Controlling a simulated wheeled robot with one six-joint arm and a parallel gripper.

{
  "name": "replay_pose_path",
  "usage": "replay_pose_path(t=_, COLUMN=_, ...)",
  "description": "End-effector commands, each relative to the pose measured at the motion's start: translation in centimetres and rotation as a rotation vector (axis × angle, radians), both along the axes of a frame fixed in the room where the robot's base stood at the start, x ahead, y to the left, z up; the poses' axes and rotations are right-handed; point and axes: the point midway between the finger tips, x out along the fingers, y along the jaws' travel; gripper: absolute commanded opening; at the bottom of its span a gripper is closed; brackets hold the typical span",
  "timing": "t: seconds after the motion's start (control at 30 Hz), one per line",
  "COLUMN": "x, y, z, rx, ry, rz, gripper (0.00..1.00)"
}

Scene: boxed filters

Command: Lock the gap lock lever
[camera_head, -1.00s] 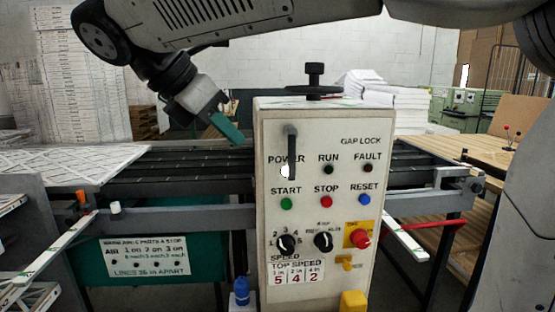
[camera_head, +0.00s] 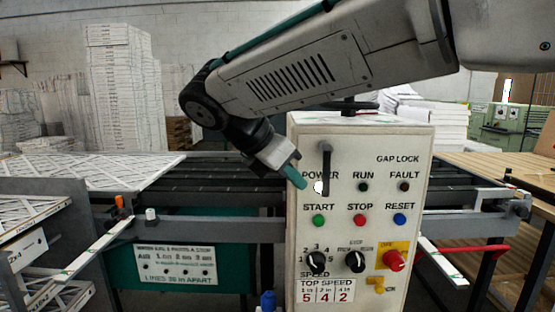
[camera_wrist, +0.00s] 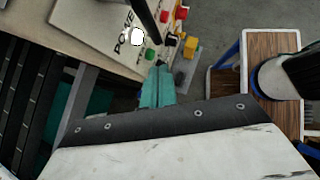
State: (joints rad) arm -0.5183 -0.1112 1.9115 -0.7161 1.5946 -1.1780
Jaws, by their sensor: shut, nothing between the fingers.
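A dark upright lever (camera_head: 326,162) stands on the upper left of the white control box's front face (camera_head: 300,250), left of the GAP LOCK label (camera_head: 398,159). In the wrist view the dark lever (camera_wrist: 147,18) runs off the top edge. My gripper (camera_head: 299,180) has teal fingers, shut and empty, at the box's left edge by the POWER label. Its tips are a little left of and below the lever's middle. In the wrist view my gripper's fingers (camera_wrist: 159,72) point toward the box face. I cannot tell whether they touch it.
Green, red and blue buttons (camera_head: 360,221) and black dials (camera_head: 316,262) lie below the lever, with a red knob (camera_head: 393,260) on yellow. A dark handle (camera_head: 348,105) sits on top of the box, partly hidden by my arm. A roller conveyor (camera_head: 200,185) runs behind.

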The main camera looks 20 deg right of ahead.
Motion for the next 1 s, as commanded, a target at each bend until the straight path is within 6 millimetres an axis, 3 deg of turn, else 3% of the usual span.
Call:
replay_pose_path(t=0.1, x=0.4, y=-2.0, z=-0.2, rx=0.000, ry=-0.001, rz=-0.003, gripper=0.00)
replay_pose_path(t=0.3, x=0.8, y=-3.8, z=-0.3, rx=0.001, ry=0.000, rz=-0.001, gripper=0.00)
replay_pose_path(t=0.8, x=0.9, y=-4.2, z=-0.3, rx=-0.004, ry=0.002, rz=-0.001, gripper=0.00)
replay_pose_path(t=1.0, x=0.9, y=-5.3, z=-0.5, rx=-0.052, ry=0.019, rz=-0.016, gripper=0.00)
